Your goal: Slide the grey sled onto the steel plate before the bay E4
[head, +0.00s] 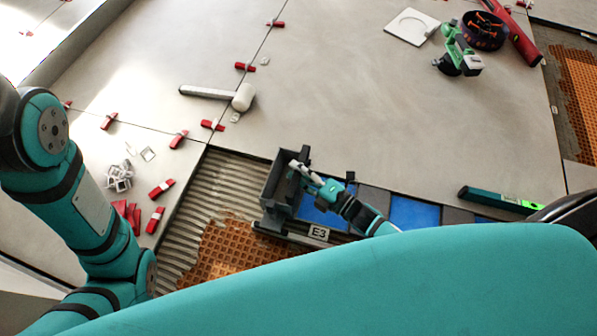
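A dark grey box-like body (272,181) with an upright wall stands at the left end of a row of blue panels; it looks like the grey sled, but I cannot be sure. My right gripper (299,168) is at its upper right side, by a short grey upright part. The fingers are small and overlap this part, so I cannot tell whether they hold it. A label E3 (319,232) shows at the front, below the blue panel (322,213). I cannot make out a label E4 or the steel plate. My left gripper is out of view; only its arm shows at the left.
Ridged adhesive (195,195) and orange matting (225,245) lie left of the row. A white mallet (243,97), red wedges (160,188) and white clips (119,178) lie on the tiles. A green level (500,200) lies at the right. The middle tile is mostly clear.

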